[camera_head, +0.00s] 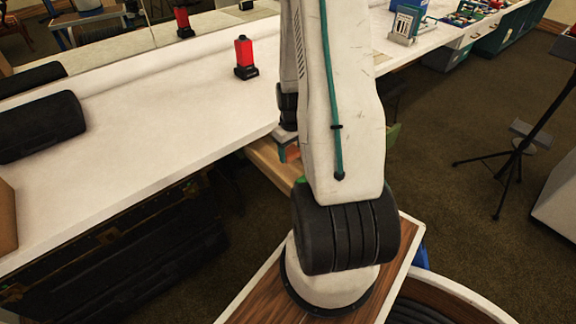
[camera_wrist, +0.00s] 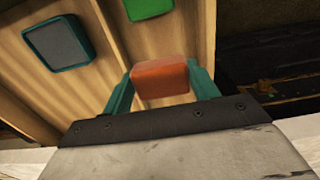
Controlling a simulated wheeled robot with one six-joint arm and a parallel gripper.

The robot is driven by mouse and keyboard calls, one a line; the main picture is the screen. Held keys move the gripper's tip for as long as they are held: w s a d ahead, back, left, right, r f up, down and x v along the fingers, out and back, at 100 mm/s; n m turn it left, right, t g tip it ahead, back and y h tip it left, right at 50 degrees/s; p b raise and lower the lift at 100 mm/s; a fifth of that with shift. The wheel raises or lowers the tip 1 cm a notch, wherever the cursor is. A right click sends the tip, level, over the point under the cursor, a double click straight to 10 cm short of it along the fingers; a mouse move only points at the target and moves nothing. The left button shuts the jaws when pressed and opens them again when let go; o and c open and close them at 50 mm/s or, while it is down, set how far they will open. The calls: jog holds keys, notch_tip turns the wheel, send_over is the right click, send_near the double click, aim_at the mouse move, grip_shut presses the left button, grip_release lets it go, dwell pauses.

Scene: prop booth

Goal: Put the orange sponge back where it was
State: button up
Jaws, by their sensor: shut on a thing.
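My gripper (camera_wrist: 160,88) is shut on the orange sponge (camera_wrist: 161,79), with one teal finger on each side of it in the wrist view. In the head view the orange sponge (camera_head: 292,153) shows as a small patch at the fingertips, beside the white table's edge. My gripper (camera_head: 287,152) there is partly hidden by my arm. Below the sponge in the wrist view is an open wooden drawer (camera_wrist: 110,70) with compartments. The sponge is over or in its right part; its height above the drawer floor is hard to tell.
In the drawer lie a grey-and-teal block (camera_wrist: 58,42) and a green piece (camera_wrist: 148,8). The white table (camera_head: 150,120) carries a red device (camera_head: 245,58) and a black case (camera_head: 40,127). A black tripod (camera_head: 513,150) stands on the floor at right.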

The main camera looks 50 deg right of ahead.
aim_at(291, 172)
notch_tip(291, 172, down, 7)
jog(key=shift+w+r, duration=0.1)
jog(key=shift+r, duration=0.05)
dwell(0.4)
jog(key=o, duration=0.9)
jog(key=shift+o, duration=0.2)
